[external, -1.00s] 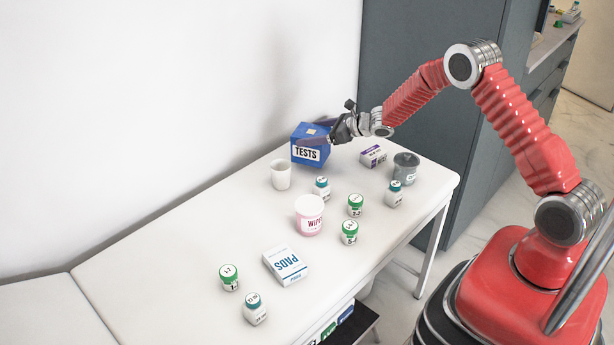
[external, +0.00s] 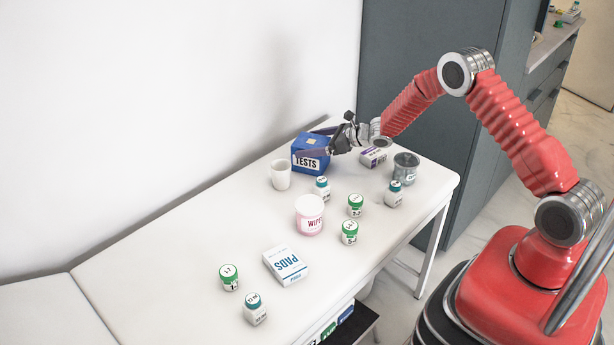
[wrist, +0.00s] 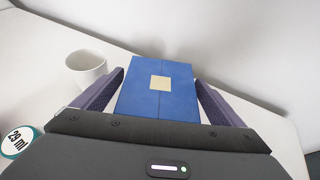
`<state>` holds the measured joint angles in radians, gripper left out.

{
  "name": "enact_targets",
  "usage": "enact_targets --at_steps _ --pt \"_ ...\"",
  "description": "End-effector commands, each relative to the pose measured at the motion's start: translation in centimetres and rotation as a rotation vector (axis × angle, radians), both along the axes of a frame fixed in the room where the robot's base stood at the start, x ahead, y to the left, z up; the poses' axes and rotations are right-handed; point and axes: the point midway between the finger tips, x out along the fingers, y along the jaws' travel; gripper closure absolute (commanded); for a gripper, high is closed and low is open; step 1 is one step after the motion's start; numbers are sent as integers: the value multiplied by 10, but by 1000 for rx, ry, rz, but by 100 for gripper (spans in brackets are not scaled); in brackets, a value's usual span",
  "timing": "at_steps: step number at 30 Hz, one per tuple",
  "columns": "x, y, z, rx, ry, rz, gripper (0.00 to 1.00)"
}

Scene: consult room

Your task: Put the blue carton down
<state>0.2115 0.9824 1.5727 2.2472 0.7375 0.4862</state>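The blue carton (external: 312,168), marked TESTS, stands upright on the white padded table (external: 190,235) near the wall. My gripper (external: 318,142) is open around its upper part, with one finger on each side. In the wrist view the carton's blue top (wrist: 160,97), with a pale square on it, lies between the two dark fingers of my gripper (wrist: 160,80). A narrow gap shows beside the carton at the fingers. The carton's underside is hidden.
A white cup (external: 280,176) stands close left of the carton. A small purple-and-white box (external: 373,156) and a grey tub (external: 406,167) are to the right. Several bottles, a pink-and-white wipes tub (external: 309,220) and a pads box (external: 286,266) stand nearer.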

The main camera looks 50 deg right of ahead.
Motion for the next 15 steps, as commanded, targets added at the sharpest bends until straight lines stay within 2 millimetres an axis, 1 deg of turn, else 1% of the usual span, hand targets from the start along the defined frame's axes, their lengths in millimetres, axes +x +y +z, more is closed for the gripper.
enact_targets --at_steps 11,15 --pt "0 0 2 0 0 0 3" --pt "-7 -3 4 0 1 -1 3"
